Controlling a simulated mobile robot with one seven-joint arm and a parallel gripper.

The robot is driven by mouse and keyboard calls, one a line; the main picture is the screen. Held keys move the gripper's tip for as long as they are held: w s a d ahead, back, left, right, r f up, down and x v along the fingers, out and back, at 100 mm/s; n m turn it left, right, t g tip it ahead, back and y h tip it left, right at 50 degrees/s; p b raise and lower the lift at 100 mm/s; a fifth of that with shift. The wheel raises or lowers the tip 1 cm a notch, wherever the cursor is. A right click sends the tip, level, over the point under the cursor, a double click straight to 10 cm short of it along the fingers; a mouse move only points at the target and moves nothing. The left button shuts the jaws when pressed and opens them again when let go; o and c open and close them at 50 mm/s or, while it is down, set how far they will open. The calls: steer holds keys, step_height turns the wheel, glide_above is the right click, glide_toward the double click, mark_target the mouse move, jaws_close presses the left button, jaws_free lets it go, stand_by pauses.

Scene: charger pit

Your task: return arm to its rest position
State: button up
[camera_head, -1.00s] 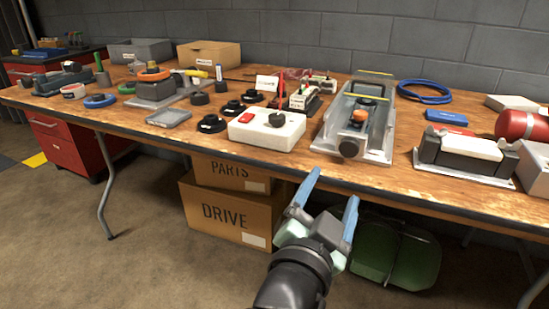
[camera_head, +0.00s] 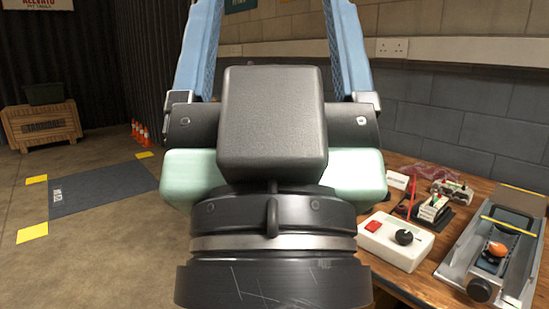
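My gripper (camera_head: 272,50) fills the middle of the head view, raised and close to the camera. Its two blue fingers point up and stand wide apart. The gap between them is partly blocked by the dark block of the gripper body, and the fingertips run off the top edge. Nothing shows held between the fingers. The gripper stands to the left of the workbench (camera_head: 418,290) in the picture and hides part of it.
On the bench are a white control box (camera_head: 395,240) with a red button and black knob, and a grey metal fixture (camera_head: 500,250) with an orange part. At left are a dark floor mat (camera_head: 95,190), orange cones (camera_head: 140,131) and a wooden crate (camera_head: 42,124).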

step_height(320, 180, up, 34)
steer(key=p, duration=3.1)
steer(key=shift+p, duration=0.35)
